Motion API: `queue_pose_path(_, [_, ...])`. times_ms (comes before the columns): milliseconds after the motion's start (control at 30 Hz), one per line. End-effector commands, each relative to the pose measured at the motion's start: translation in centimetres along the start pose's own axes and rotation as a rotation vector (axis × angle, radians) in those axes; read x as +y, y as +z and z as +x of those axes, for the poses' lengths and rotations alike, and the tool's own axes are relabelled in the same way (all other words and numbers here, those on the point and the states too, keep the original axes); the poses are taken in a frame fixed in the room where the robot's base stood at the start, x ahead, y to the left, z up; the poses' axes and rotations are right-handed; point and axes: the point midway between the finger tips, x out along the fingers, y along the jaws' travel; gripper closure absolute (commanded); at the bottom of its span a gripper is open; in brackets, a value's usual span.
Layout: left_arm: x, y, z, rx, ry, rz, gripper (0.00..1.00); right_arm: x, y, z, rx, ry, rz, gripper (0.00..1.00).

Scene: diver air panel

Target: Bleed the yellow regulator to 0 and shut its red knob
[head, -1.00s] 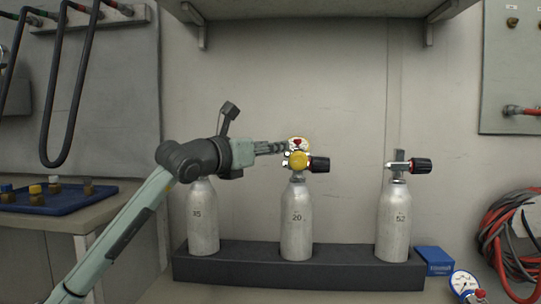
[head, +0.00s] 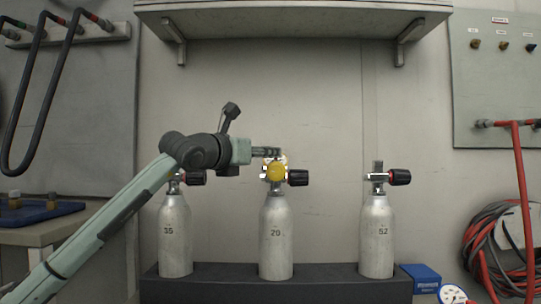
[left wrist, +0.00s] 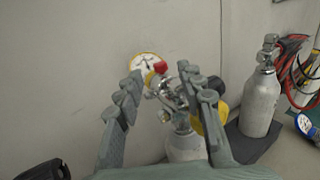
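The yellow regulator (head: 275,172) is mounted on top of the middle silver cylinder (head: 276,235), marked 20. Its white-faced gauge (left wrist: 141,61) and red knob (left wrist: 160,67) show in the left wrist view. In the head view my gripper mostly hides them. My left gripper (head: 279,153) reaches in from the left at the top of the regulator. In the left wrist view its two fingers (left wrist: 160,76) are apart, with the red knob showing in the gap beyond the tips. I cannot tell whether they touch it. The gauge reading is too small to read. My right gripper is out of view.
Cylinders marked 35 (head: 175,240) and 52 (head: 376,240) stand either side in the dark rack (head: 330,282). A shelf (head: 290,22) hangs above. A blue box (head: 422,278), a loose gauge (head: 452,295) and coiled hoses (head: 490,245) are at the right.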

Motion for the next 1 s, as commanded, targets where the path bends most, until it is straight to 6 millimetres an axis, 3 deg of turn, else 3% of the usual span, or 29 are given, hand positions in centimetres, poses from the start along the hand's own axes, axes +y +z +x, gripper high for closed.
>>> queue_pose_path(100, [0.0,0.0,2.0,0.002,0.000,0.000,0.62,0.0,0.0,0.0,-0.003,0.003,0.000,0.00])
queue_pose_path(300, [0.0,0.0,4.2,0.000,0.000,0.000,0.62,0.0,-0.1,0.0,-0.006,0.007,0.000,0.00])
queue_pose_path(633, [0.0,0.0,4.7,0.000,0.000,0.001,0.62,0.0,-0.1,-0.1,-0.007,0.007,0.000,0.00])
queue_pose_path(933, [0.0,0.0,4.7,0.000,0.000,0.001,0.98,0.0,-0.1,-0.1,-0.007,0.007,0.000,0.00])
queue_pose_path(1000, [0.0,-0.1,4.7,0.000,0.000,0.001,1.00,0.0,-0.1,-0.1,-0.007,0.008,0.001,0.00])
